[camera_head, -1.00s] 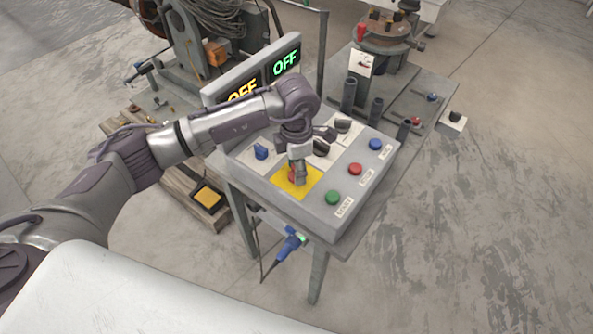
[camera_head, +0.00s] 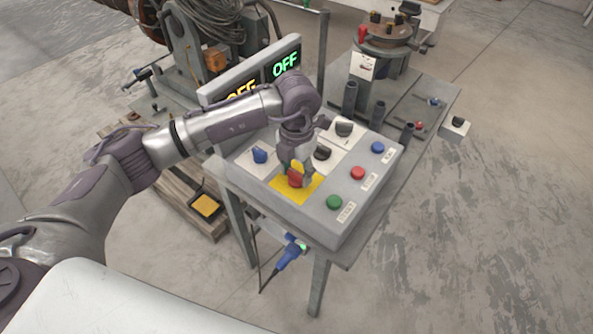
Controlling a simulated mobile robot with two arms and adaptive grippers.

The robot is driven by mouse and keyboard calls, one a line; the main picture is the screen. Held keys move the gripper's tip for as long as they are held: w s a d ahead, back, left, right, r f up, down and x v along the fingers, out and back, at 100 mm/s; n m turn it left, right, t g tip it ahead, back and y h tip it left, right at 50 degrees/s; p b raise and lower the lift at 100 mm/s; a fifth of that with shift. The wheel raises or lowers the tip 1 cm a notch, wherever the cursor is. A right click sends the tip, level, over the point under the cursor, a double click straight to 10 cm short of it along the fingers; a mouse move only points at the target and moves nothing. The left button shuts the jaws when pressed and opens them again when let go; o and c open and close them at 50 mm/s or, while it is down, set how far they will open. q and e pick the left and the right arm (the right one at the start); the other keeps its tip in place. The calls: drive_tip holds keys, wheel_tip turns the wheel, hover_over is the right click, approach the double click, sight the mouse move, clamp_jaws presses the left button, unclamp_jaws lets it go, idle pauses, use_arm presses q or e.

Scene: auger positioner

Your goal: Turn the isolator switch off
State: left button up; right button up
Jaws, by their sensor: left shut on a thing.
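The isolator switch is a red knob (camera_head: 295,178) on a yellow plate (camera_head: 308,188) at the near part of the grey control box (camera_head: 310,213). My left gripper (camera_head: 295,176) reaches down from above and is shut on the red knob. The fingers and wrist hide part of the knob and plate, so its exact angle is hard to read. My right gripper is not in view.
On the box are a blue knob (camera_head: 260,155), black knobs (camera_head: 344,128), and green (camera_head: 334,202), red (camera_head: 358,173) and blue (camera_head: 377,147) buttons. A display (camera_head: 285,63) reading OFF stands behind. A blue plug (camera_head: 288,257) hangs below.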

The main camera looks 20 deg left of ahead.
sight(296, 172)
use_arm(q)
drive_tip(key=shift+r, duration=0.1)
idle(0.3)
drive_tip(key=o, duration=1.2)
drive_tip(key=shift+c, duration=0.2)
wheel_tip(296, 172, up, 12)
